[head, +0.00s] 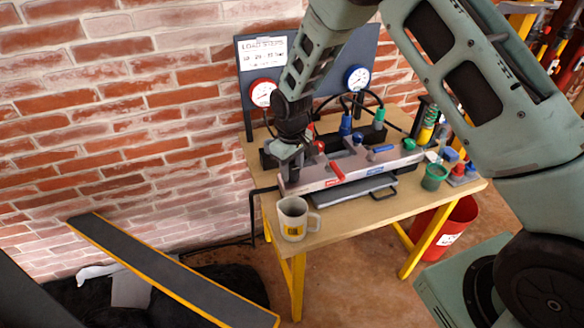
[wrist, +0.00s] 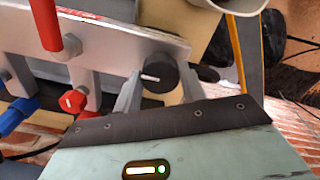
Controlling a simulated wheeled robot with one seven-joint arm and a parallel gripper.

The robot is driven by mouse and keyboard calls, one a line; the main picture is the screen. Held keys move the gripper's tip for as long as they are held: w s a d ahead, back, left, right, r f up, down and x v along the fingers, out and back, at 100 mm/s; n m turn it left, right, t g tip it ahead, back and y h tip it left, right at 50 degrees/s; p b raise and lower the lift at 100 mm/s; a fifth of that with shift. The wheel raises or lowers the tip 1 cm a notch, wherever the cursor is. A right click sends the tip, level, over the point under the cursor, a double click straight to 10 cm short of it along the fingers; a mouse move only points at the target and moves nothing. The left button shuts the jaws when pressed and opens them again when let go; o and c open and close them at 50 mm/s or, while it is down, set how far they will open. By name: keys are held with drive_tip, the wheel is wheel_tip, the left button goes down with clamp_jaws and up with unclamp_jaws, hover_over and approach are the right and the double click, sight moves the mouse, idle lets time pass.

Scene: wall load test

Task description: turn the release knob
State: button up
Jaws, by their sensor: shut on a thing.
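The release knob (wrist: 158,73) is a dark round knob with a white pointer line, at the end of the grey hydraulic block (wrist: 135,48) in the wrist view. My gripper (wrist: 158,92) has one finger on each side of the knob and is shut on it. The pointer line runs roughly sideways in the wrist view. In the head view my gripper (head: 290,160) is at the left end of the grey block (head: 350,172) on the table, and the knob is hidden there.
A red lever (wrist: 48,25) and a red valve knob (wrist: 74,101) are near my gripper. A mug (head: 293,220) stands at the front-left table edge (head: 370,222). A red gauge (head: 262,92) and a blue gauge (head: 357,78) are behind. A green cup (head: 433,177) stands right.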

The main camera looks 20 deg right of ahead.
sight(292, 171)
drive_tip(key=o, duration=1)
wheel_tip(292, 171, up, 18)
drive_tip(key=b, duration=0.2)
drive_tip(key=shift+a+f+b, duration=0.1)
drive_tip(key=shift+f+b, duration=0.15)
drive_tip(key=shift+b, duration=0.05)
drive_tip(key=s+a+r+n+y, duration=0.1)
drive_tip(key=s+a, duration=0.3)
drive_tip(key=s, duration=0.4)
drive_tip(key=s+a+r, duration=0.2)
drive_tip(key=s+a, duration=0.2)
drive_tip(key=s, duration=0.4)
drive_tip(key=shift+n, duration=0.5)
drive_tip(key=s, duration=0.5)
drive_tip(key=s+d+f, duration=0.1)
drive_tip(key=s, duration=0.5)
drive_tip(key=s+f, duration=0.1)
drive_tip(key=s, duration=0.5)
drive_tip(key=shift+s+d, duration=0.15)
drive_tip(key=shift+d, duration=0.2)
